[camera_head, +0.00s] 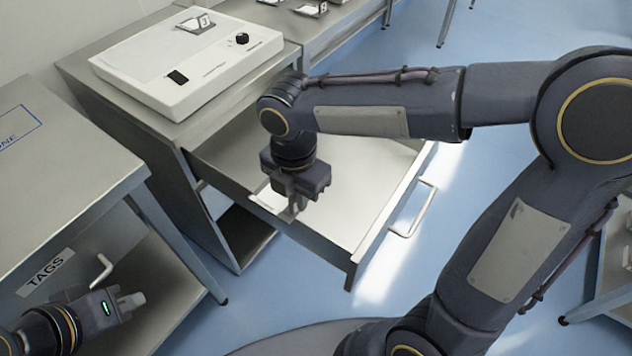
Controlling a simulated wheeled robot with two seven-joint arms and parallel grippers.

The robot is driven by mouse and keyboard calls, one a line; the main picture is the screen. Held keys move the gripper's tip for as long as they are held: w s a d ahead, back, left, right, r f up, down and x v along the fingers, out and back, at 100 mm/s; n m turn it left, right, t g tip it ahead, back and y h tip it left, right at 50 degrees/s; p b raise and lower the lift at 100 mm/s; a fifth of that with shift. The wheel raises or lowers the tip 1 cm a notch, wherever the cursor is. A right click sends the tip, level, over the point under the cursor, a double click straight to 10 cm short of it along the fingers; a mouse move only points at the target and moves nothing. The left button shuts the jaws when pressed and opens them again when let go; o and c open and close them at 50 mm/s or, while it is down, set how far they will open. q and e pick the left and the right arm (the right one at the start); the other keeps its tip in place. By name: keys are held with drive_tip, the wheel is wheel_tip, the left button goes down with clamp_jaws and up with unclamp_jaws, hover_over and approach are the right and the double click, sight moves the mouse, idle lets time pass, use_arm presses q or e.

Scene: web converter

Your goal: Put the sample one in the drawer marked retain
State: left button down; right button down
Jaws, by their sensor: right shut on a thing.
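A drawer (360,200) stands pulled out of the steel cabinet below the white device. Its front faces away from me, so no label on it can be read. My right gripper (292,208) points down at the drawer's near side wall and is shut on a small pale flat sample (268,198). The sample's number cannot be read, and the gripper covers part of it. Whether the sample touches the drawer cannot be told. My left gripper (128,302) is low at the left, near the TAGS drawer's handle; its finger gap is unclear.
The white device (188,62) on the cabinet carries a small tile marked 3 (196,24). A bench with more tiles (310,9) stands behind. The drawer handle (414,212) sticks out to the right. A table (60,165) with a TAGS drawer (45,272) stands at left.

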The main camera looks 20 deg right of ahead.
drive_tip(key=w+d+f, duration=0.2)
drive_tip(key=w+d, duration=0.1)
hover_over(322, 202)
drive_tip(key=f, duration=0.5)
drive_tip(key=shift+s+a+f+b, duration=0.2)
drive_tip(key=shift+s+a+b, duration=0.1)
drive_tip(key=shift+a+b, duration=0.1)
drive_tip(key=shift+d+f, duration=0.15)
drive_tip(key=shift+f, duration=0.05)
drive_tip(key=shift+w+d+f+b, duration=0.1)
drive_tip(key=shift+w+f+b, duration=0.05)
drive_tip(key=shift+f, duration=0.75)
drive_tip(key=shift+w+d+f+b, duration=0.1)
drive_tip(key=shift+f+b, duration=0.05)
drive_tip(key=shift+f, duration=0.75)
drive_tip(key=shift+f, duration=0.1)
drive_tip(key=shift+f, duration=0.15)
drive_tip(key=c, duration=1.5)
unclamp_jaws()
drive_tip(key=shift+c, duration=0.2)
